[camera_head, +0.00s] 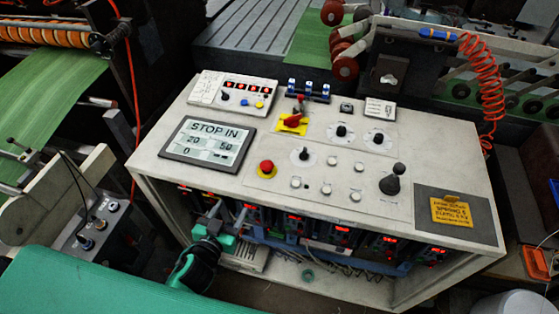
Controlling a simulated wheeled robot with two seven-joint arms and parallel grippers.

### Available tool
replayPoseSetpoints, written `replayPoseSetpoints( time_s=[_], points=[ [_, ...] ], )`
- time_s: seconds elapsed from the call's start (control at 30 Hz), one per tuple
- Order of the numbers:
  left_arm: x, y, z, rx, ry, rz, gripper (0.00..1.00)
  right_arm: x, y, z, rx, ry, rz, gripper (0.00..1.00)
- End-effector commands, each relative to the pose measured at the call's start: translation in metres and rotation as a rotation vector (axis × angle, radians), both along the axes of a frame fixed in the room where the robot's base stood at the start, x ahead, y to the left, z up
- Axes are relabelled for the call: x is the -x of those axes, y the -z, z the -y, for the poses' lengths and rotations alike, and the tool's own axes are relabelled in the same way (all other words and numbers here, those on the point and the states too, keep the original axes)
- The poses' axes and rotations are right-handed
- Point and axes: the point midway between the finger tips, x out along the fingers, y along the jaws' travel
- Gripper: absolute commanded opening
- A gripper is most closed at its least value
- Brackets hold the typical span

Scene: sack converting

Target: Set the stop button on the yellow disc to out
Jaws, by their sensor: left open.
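The stop button (266,165) is a red mushroom head on a round yellow disc (267,175), on the sloped white console top left of centre. Whether it is in or out cannot be told from its shape. The display (207,141) to its left reads "STOP IN", with 20, 50 and 0 below. My left gripper (228,217) is open and empty, in front of the console's open front, lower and nearer than the button and apart from it. My right gripper is not in view.
The console top (330,207) also carries several black knobs, white buttons, a black ball-topped lever (391,180), and a red handle on a yellow plate (293,123). A yellow note (451,212) lies at right. Open shelves with wiring and red lights sit below the top.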

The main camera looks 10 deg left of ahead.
Motion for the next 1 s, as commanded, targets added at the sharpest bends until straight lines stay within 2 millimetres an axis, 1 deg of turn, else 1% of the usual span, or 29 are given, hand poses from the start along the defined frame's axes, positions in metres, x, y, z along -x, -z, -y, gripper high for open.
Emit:
replayPoseSetpoints(
  time_s=[0.03, 0.07, 0.1, 0.13, 0.23, 0.37, 0.53, 0.67, 1.0],
  points=[
    [0.000, -0.031, 0.001, 0.009, 0.004, 0.044, 0.57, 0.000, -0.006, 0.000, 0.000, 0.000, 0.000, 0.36],
    [0.000, -0.045, 0.002, 0.013, 0.009, 0.070, 0.57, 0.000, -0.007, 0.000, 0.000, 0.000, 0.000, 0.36],
    [0.001, -0.066, 0.006, 0.022, 0.029, 0.111, 0.57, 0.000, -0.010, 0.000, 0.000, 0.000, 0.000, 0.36],
    [0.001, -0.069, 0.010, 0.028, 0.052, 0.131, 0.57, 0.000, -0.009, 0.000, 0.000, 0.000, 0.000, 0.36],
    [0.002, -0.066, 0.019, 0.041, 0.108, 0.156, 0.57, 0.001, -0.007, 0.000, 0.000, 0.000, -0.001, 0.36],
    [0.002, -0.066, 0.026, 0.049, 0.148, 0.171, 0.57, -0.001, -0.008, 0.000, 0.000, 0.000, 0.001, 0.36],
    [-0.010, -0.067, 0.030, 0.049, 0.152, 0.173, 0.57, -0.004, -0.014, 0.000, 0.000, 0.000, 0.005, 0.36],
    [-0.029, -0.069, 0.035, 0.050, 0.152, 0.175, 0.57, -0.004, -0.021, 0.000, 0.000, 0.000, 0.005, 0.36],
    [-0.086, -0.068, 0.050, 0.051, 0.151, 0.173, 0.57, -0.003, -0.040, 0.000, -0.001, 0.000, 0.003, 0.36]
  ],
)
